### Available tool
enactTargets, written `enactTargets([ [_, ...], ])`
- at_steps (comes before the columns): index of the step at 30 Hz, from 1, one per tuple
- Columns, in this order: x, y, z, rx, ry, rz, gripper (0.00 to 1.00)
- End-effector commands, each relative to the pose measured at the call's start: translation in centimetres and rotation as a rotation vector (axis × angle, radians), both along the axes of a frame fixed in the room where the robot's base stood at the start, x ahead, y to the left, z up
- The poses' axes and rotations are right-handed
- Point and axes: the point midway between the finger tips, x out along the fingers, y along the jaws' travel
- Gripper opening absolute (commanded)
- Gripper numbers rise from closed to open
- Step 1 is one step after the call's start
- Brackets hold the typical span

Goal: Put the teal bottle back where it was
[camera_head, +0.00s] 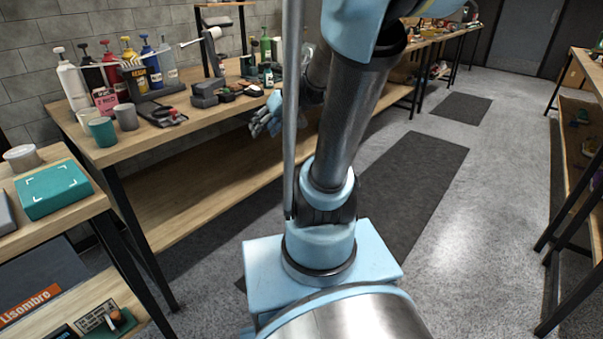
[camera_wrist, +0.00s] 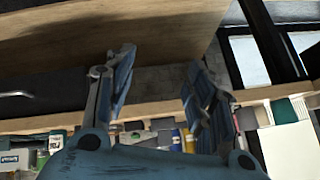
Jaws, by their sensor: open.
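I cannot make out the teal bottle for certain in the wrist view.
Pump bottles (camera_head: 125,65) stand at the back left of the bench. Cups (camera_head: 102,131) stand near its left end. A teal box (camera_head: 53,189) lies on the nearer table. Grey blocks (camera_head: 208,92) sit near the bench's middle. The floor aisle (camera_head: 480,190) at right is clear.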

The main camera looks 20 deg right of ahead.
Motion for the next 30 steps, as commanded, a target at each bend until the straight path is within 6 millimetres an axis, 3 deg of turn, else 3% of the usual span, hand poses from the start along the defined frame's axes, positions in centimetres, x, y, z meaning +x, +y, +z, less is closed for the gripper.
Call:
enactTargets([
  [1,-1.8,-0.1,-0.8,-0.026,0.04,-0.013,0.5],
  [6,-7.2,-1.6,-3.1,-0.122,0.171,-0.09,0.5],
  [15,-14.9,-5.6,-6.6,-0.303,0.332,-0.265,0.5],
  [21,-17.2,-7.5,-7.6,-0.368,0.37,-0.342,0.5],
  [30,-17.5,-7.8,-7.7,-0.378,0.375,-0.355,0.5],
])
